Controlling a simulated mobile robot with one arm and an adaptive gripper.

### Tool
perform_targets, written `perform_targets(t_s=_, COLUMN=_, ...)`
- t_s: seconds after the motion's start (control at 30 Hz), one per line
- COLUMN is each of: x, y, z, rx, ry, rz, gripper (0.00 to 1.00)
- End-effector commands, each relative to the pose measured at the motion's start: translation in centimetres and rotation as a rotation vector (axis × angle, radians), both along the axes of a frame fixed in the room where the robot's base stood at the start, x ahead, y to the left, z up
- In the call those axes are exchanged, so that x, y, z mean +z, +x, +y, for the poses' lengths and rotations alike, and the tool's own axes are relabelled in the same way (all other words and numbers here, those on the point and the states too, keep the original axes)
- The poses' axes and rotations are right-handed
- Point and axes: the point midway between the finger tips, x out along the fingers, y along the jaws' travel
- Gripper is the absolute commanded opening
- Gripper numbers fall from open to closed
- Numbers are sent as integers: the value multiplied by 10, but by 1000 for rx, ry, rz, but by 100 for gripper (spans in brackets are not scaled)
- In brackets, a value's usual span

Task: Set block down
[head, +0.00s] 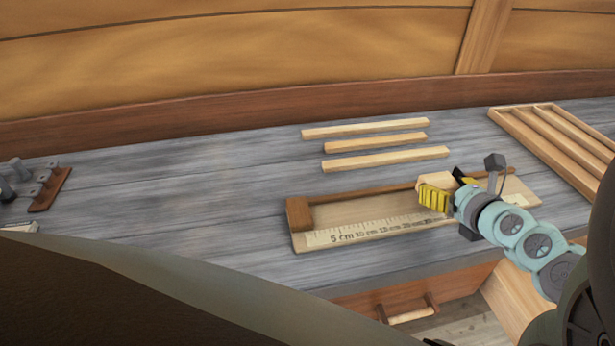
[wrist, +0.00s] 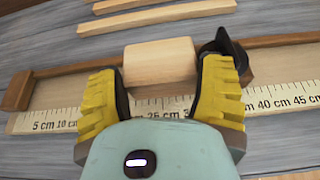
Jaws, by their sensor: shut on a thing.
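My gripper (head: 436,198) has yellow fingers and reaches in from the right over the measuring board (head: 312,238). In the wrist view my gripper (wrist: 161,78) is shut on a pale wooden block (wrist: 160,61), one finger at each end. The block (head: 434,181) also shows in the head view, partly hidden by the fingers. It is over the board near the brown back rail (head: 365,192). I cannot tell whether it touches the board. The board has a printed scale (wrist: 262,102) along its front edge and a brown end stop (head: 299,213) at its left end.
A black piece (wrist: 228,52) stands close beside the right finger. Several pale strips (head: 385,158) lie behind the board. A slotted wooden rack (head: 540,145) is at the back right, and a tool holder (head: 50,188) at far left.

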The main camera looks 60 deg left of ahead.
Motion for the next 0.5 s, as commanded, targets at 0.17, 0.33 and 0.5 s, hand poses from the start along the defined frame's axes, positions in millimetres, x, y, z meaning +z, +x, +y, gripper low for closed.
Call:
perform_targets(t_s=0.17, x=2, y=-15, z=19, rx=16, ry=-4, rz=0, gripper=34)
perform_targets(t_s=0.33, x=3, y=-20, z=34, rx=9, ry=3, rz=2, gripper=34)
perform_targets(t_s=0.5, x=-2, y=-24, z=40, rx=9, ry=0, rz=-1, gripper=34)
